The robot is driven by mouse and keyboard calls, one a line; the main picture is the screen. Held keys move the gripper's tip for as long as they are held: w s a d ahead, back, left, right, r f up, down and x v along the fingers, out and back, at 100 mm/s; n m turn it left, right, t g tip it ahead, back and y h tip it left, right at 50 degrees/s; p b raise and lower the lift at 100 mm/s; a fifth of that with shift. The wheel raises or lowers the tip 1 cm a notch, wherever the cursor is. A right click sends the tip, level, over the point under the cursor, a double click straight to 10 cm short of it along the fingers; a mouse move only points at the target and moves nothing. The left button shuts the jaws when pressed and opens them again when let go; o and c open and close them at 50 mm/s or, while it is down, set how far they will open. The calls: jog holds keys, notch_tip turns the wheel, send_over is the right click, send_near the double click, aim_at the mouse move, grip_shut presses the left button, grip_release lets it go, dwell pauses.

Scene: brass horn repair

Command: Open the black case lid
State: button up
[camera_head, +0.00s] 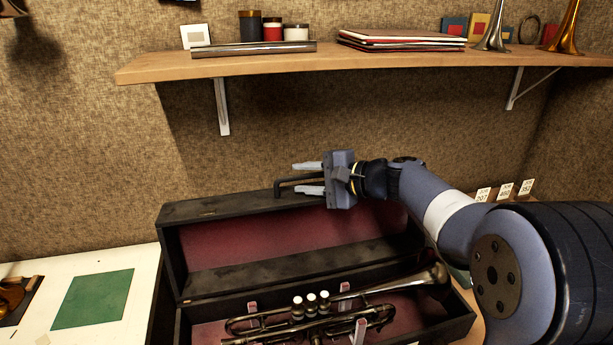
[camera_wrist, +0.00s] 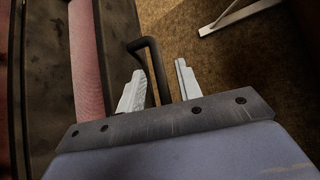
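The black case (camera_head: 455,325) stands on the bench, and its lid (camera_head: 235,208) is raised and tilted back. The lid's dark red lining shows. A black bar handle (camera_head: 284,189) sits on the lid's upper edge; it also shows in the wrist view (camera_wrist: 153,62). My gripper (camera_head: 308,178) is at this handle, with its light fingers apart, one on each side of the bar. In the wrist view my gripper (camera_wrist: 160,85) shows a clear gap between the bar and the right finger; the left finger is close to or touching it.
A trumpet (camera_head: 375,315) lies in the case. A wooden shelf (camera_head: 150,72) with jars, folders and horn bells runs above on the wall, held by metal brackets (camera_head: 221,105). A green mat (camera_head: 92,298) lies on the white bench at left. Small number cards (camera_head: 505,190) stand at right.

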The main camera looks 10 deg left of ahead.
grip_shut()
dwell(0.3)
dwell(0.3)
